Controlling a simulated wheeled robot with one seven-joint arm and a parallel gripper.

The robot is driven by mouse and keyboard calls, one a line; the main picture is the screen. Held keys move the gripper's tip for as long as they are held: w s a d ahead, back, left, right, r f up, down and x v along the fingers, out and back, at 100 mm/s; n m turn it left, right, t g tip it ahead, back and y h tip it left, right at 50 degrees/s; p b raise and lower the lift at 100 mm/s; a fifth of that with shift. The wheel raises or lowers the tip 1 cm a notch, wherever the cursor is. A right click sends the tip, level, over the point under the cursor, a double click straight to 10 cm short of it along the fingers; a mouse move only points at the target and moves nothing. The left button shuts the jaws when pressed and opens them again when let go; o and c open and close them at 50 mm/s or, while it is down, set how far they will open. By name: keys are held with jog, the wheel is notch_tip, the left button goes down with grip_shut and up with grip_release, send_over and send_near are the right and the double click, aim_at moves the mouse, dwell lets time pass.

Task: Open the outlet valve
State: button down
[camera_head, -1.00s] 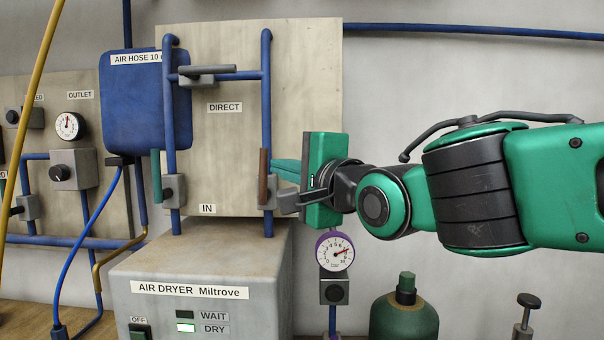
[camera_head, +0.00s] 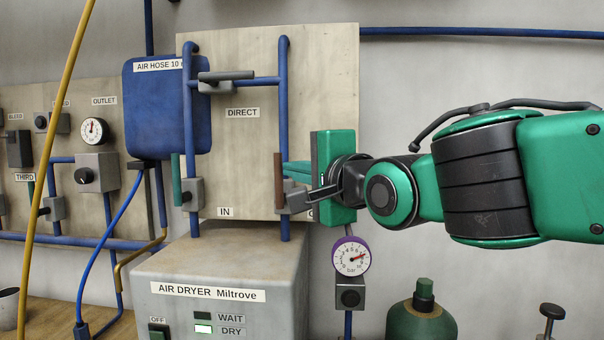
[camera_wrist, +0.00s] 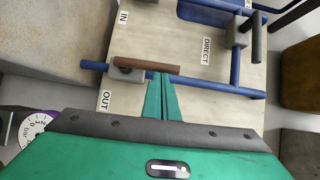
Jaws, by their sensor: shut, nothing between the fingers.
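The outlet valve has a grey body (camera_head: 294,197) and a brown bar handle (camera_head: 279,180), on the right blue pipe of the panel. The handle stands upright, in line with the pipe. In the wrist view the handle (camera_wrist: 147,64) lies along the pipe, near the OUT label (camera_wrist: 105,100). My gripper (camera_head: 287,169) comes in from the right. In the wrist view its two teal fingers (camera_wrist: 161,76) are together and empty, with their tips over the pipe right beside the handle. I cannot tell whether they touch it.
The IN valve has a teal handle (camera_head: 176,181) on the left pipe; the DIRECT valve handle (camera_head: 226,75) lies across above. The air dryer (camera_head: 222,285) stands below. A purple-rimmed gauge (camera_head: 351,257) and a green bottle (camera_head: 422,315) are below my arm.

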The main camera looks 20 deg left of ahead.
jog(key=s+d, duration=0.5)
jog(key=d, duration=0.7)
jog(key=w+d+f+h, duration=0.3)
jog(key=w+d+f, duration=0.15)
jog(key=d, duration=0.25)
jog(key=w+d+f+h, duration=0.3)
jog(key=w+d+f, duration=0.1)
jog(key=d+f, duration=0.25)
jog(key=w+d+f+g+h, duration=0.1)
jog(key=d+f+h, duration=0.3)
jog(key=d, duration=0.5)
jog(key=d+f+h, duration=0.2)
jog(key=d+f, duration=0.5)
jog(key=d, duration=0.3)
jog(key=s+d+f+g+h, duration=0.1)
jog(key=s+d+f+g, duration=0.2)
jog(key=s+d+f, duration=0.35)
jog(key=s+d+f+g+h, duration=0.2)
jog(key=s+d+f, duration=0.2)
jog(key=d, duration=0.6)
jog(key=s+d+f+g, duration=0.2)
jog(key=s, duration=0.5)
jog(key=s+d+f+g+y, duration=0.1)
jog(key=s+d+f+g, duration=0.2)
jog(key=s, duration=0.5)
jog(key=shift+s+f+n, duration=0.3)
jog(key=shift+f, duration=0.05)
